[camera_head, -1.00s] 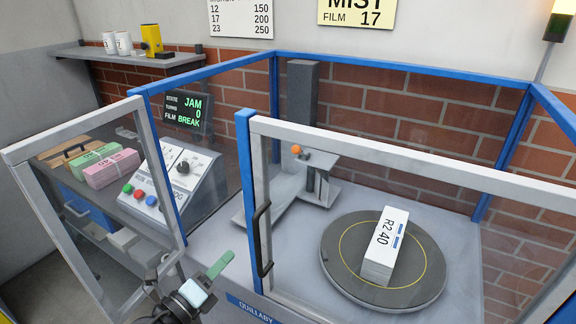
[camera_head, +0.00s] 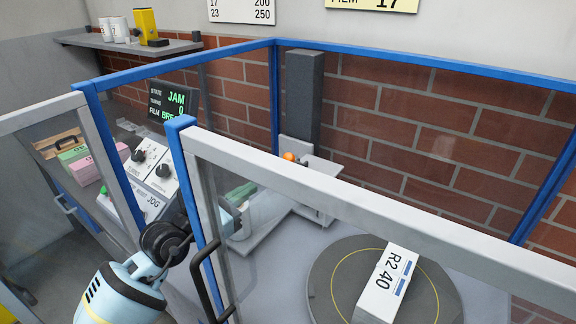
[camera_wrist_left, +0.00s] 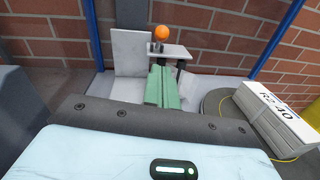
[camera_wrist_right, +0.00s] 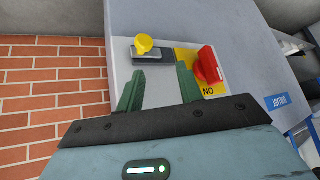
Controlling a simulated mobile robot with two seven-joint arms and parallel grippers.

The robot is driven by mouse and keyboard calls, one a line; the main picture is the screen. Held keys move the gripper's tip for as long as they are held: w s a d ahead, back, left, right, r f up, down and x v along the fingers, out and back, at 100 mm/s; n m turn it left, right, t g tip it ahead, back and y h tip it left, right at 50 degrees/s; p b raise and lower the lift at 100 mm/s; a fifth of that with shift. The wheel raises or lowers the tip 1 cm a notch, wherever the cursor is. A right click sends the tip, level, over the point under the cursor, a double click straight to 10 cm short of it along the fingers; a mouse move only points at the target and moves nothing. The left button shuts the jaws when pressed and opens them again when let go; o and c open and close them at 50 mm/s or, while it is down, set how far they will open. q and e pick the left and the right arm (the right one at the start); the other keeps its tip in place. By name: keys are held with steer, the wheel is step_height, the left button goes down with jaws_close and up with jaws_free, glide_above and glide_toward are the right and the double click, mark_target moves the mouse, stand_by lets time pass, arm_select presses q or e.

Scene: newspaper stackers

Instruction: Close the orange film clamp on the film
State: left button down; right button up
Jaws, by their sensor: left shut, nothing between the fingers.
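The orange ball of the film clamp (camera_head: 289,156) shows at the carriage by the grey mast; it also shows in the left wrist view (camera_wrist_left: 161,32), above a small grey plate. I cannot make out the film or whether the clamp is open. My left gripper (camera_head: 243,190) is inside the enclosure, seen through the clear door panel. Its green fingers (camera_wrist_left: 160,72) are shut and empty, pointing toward the clamp but apart from the ball. My right gripper (camera_wrist_right: 160,78) is open and empty, in front of a panel with a yellow knob (camera_wrist_right: 144,43) and a red switch (camera_wrist_right: 209,66).
A white bundle marked R2 40 (camera_head: 388,285) lies on the round turntable (camera_head: 330,272). The grey-framed door (camera_head: 355,215) and blue posts (camera_head: 192,190) stand close to my left arm. The control console (camera_head: 150,180) is at left; a display (camera_head: 172,103) reads JAM.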

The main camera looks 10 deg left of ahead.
arm_select(q)
steer(key=shift+r, duration=0.1)
arm_select(e)
steer(key=shift+s+f, duration=0.1)
steer(key=shift+s, duration=0.4)
arm_select(q)
steer(key=x, duration=1)
arm_select(e)
steer(key=shift+w+f, duration=0.25)
steer(key=shift+w, duration=0.05)
arm_select(q)
steer(key=shift+w, duration=0.15)
arm_select(e)
steer(key=shift+s, duration=0.25)
